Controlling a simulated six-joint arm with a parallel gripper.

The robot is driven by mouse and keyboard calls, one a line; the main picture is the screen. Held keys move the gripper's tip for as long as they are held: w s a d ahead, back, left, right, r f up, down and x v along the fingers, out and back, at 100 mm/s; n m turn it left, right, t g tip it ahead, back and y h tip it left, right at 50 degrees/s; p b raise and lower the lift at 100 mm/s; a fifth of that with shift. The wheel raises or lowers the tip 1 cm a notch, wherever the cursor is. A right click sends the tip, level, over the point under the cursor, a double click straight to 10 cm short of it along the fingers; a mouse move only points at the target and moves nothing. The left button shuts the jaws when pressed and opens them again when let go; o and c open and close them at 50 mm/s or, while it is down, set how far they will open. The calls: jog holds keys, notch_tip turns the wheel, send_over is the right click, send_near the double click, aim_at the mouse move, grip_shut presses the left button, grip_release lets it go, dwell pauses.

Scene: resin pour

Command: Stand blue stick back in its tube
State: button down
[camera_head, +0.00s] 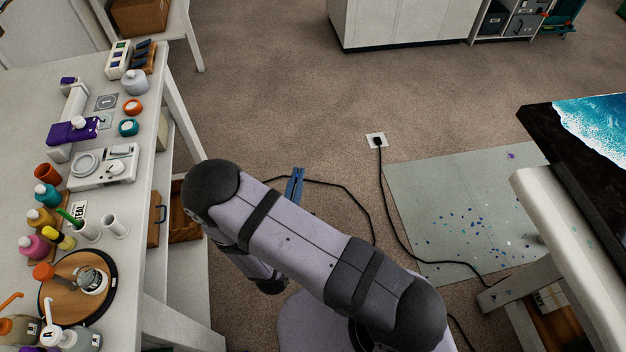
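Two white tubes stand side by side on the left table. The left tube (89,232) has a green stick (72,217) leaning in it. The right tube (117,227) shows no stick standing in it. I cannot make out a blue stick for sure. A small blue shape (295,186) shows just beyond my arm, above the floor; I cannot tell what it is. My arm spans the middle of the view, and I cannot make out my gripper's fingers.
Near the tubes are several paint bottles, a round wooden board (60,300) with a cup, and a white scale (102,168). Pump bottles stand at the front left. A black cable (388,220) crosses the floor. A work table with a blue-and-white panel (598,125) is at right.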

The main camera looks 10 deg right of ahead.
jog(key=s+a+r+n+y+p, duration=0.2)
jog(key=a+r, duration=0.6)
jog(key=a, duration=0.6)
jog(key=s+a+r+n+y+p, duration=0.3)
jog(key=a+r+y+p, duration=0.2)
jog(key=a+r, duration=0.4)
jog(key=s+a+r+n+y+p, duration=0.2)
jog(key=a+r, duration=0.7)
jog(key=a, duration=1)
jog(key=y+p, duration=0.1)
jog(key=y, duration=0.1)
jog(key=shift+s+n+t+y+p, duration=0.3)
jog(key=shift+t, duration=0.1)
jog(key=shift+a, duration=0.1)
notch_tip(320, 180, down, 12)
jog(key=b, duration=0.9)
jog(key=shift+r, duration=0.1)
